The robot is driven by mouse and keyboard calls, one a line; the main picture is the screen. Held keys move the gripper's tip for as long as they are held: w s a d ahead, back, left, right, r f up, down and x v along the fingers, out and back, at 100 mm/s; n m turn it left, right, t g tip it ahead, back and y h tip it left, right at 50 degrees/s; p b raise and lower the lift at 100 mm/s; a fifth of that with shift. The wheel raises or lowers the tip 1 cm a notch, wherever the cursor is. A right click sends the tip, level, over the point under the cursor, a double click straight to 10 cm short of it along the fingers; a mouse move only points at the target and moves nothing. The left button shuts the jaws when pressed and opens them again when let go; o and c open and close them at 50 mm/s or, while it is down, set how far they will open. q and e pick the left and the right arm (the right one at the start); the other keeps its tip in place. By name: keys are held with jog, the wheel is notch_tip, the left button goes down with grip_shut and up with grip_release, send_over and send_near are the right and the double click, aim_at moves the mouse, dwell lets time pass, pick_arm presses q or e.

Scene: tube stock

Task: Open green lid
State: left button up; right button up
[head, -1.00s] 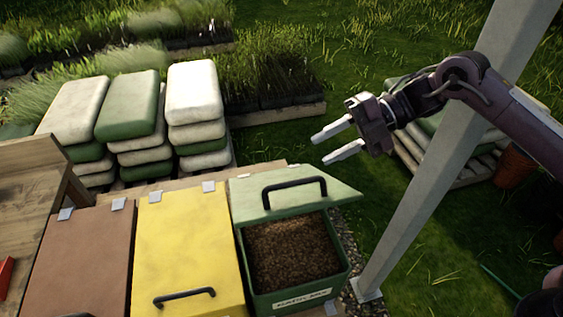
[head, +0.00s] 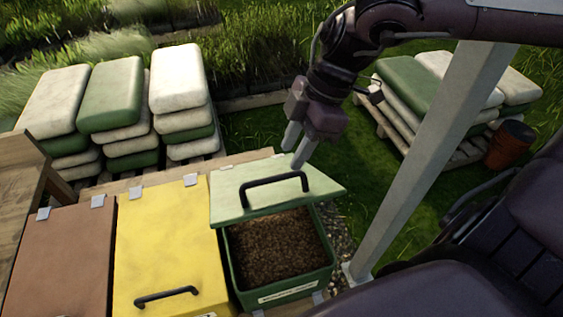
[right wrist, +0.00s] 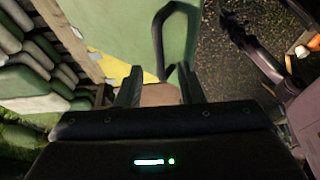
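The green lid (head: 240,181) stands raised and tilted back on the green bin (head: 278,293), whose brown, crumbly contents show below it. The lid has a dark bar handle (head: 275,183). My right gripper (head: 297,150) is open and empty, pointing down just behind the lid's top edge. In the right wrist view the fingers (right wrist: 160,88) are spread apart, with the green lid (right wrist: 120,30) and its handle (right wrist: 158,40) just beyond them; I cannot tell whether they touch. My left gripper is not in view.
A yellow-lidded bin (head: 165,240) and a brown-lidded bin (head: 65,255) stand shut to the left. A grey post (head: 430,160) rises right of the green bin. Stacked sacks (head: 180,80) lie behind; more sacks (head: 410,85) and a terracotta pot (head: 508,145) are at right.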

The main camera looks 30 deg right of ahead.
aim_at(280, 175)
jog(key=shift+p+x, duration=0.3)
jog(key=shift+x, duration=2.4)
grip_shut()
